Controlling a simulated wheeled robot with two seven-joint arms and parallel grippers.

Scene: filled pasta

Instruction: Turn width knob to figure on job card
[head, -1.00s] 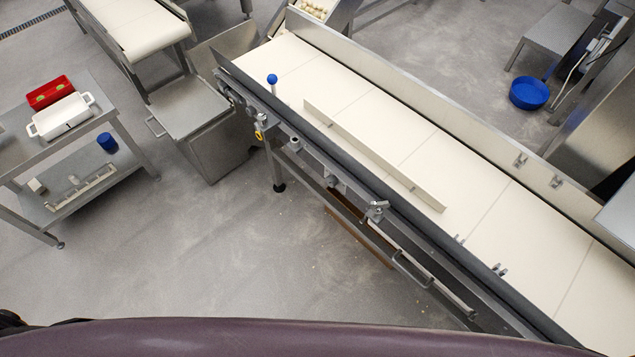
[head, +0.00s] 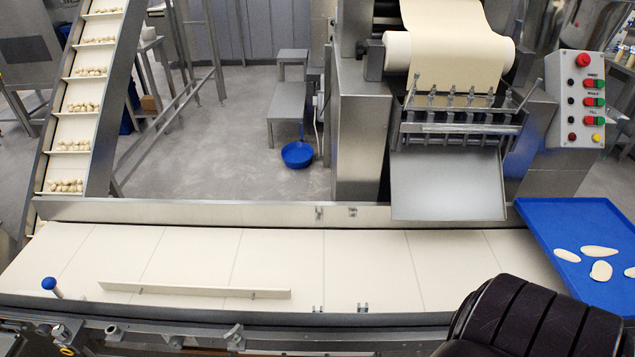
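I cannot pick out the width knob for certain. Small metal fittings sit along the conveyor's front rail, including a silver clamp-like fitting (head: 235,337) and a yellow-ringed part (head: 67,350) at the lower left. A blue ball-topped lever (head: 50,285) stands at the left of the belt (head: 370,265). A pale guide bar (head: 195,290) lies along the belt. No job card can be made out. Neither of my grippers is in view.
A control box (head: 578,115) with coloured buttons stands at the upper right, beside a dough sheet roller (head: 455,60). A blue tray (head: 545,215) with flat dough pieces is at the right. A cleated conveyor (head: 42,150) rises at the left. A blue bowl (head: 297,154) lies on the floor.

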